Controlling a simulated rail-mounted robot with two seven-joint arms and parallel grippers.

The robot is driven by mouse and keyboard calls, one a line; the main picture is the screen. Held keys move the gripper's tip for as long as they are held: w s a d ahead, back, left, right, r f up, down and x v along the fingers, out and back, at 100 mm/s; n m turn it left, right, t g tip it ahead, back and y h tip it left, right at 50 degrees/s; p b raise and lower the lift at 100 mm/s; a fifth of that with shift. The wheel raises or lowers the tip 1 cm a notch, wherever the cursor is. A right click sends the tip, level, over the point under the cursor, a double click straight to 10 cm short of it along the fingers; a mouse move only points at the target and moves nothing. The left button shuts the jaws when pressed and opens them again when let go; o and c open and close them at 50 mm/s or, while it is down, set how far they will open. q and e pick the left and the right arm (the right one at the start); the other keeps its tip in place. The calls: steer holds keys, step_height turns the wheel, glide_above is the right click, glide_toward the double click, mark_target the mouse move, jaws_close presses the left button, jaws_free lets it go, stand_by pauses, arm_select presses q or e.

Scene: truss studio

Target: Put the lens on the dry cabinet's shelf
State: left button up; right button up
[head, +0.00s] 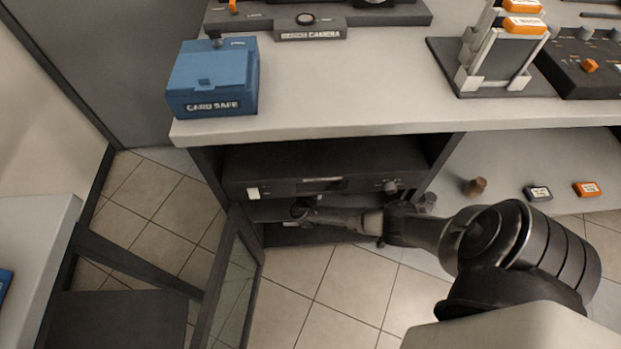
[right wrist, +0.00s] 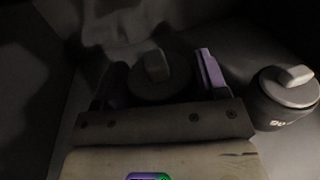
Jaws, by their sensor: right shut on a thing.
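The dry cabinet (head: 300,185) stands under the bench with its glass door (head: 237,285) swung open to the left. My right arm reaches in through its front, and my right gripper (head: 303,210) is inside the opening. My left gripper is not in view.
A second dark lens-like cylinder (right wrist: 287,95) with a tab stands close to the right of the gripper. A blue card safe box (head: 212,80) sits on the bench edge above. A brown cylinder (head: 475,187) and small cards (head: 538,193) lie right of the cabinet.

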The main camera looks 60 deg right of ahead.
steer(key=shift+f+b, duration=1.45)
steer(key=shift+f, duration=0.2)
steer(key=shift+f, duration=0.2)
steer(key=o, duration=1.3)
